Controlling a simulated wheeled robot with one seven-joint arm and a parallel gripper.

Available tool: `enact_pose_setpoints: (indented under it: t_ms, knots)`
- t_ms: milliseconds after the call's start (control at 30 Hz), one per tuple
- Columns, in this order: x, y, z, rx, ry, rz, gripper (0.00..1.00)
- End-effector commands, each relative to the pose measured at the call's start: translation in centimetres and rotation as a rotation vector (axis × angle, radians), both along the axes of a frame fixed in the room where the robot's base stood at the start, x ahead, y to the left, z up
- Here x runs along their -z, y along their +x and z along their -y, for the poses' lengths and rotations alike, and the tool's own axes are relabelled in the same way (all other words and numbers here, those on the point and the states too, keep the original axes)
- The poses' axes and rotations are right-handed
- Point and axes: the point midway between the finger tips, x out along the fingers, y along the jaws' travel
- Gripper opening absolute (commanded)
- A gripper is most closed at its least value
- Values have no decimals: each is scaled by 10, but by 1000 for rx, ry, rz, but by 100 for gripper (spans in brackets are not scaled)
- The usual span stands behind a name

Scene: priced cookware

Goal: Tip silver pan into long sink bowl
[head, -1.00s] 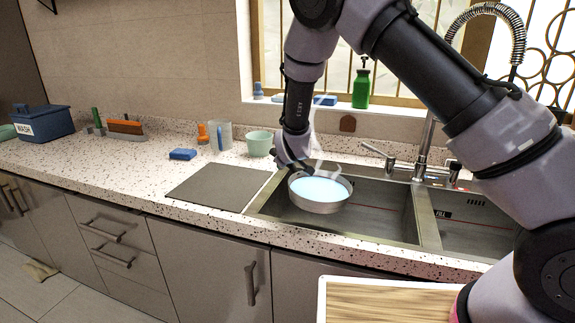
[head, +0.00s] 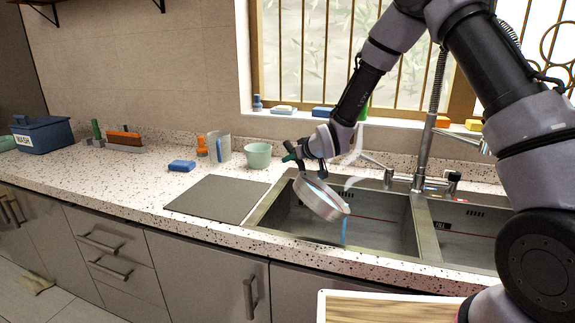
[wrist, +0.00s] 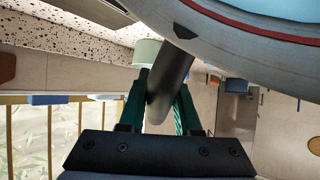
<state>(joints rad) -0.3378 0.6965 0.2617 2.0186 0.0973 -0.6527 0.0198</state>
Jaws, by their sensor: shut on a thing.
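The silver pan (head: 319,199) is tilted down to the right over the left, longer bowl of the sink (head: 375,222). A light blue stream (head: 344,232) runs from its lower rim into that bowl. My gripper (head: 301,155) is shut on the pan's dark handle at the back left of the pan. The bottom of the bowl is partly hidden by the pan.
The tap (head: 425,150) stands behind the sink, and a second bowl (head: 470,232) lies to the right. A mint cup (head: 258,155) is close to my gripper's left. A grey mat (head: 217,199) lies left of the sink. A wooden board (head: 390,308) is in front.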

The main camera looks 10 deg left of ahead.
Motion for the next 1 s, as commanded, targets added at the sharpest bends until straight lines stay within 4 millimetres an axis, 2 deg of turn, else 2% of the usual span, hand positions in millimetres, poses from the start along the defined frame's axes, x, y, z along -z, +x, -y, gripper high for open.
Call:
enact_pose_setpoints:
  t_ms: [267, 700, 1000]
  knots:
    - [-21, 7, 18, 3, 163, -52, 0]
    - [-39, 20, 58, 4, 449, -150, 0]
    - [-41, 31, 91, 6, 660, -223, 0]
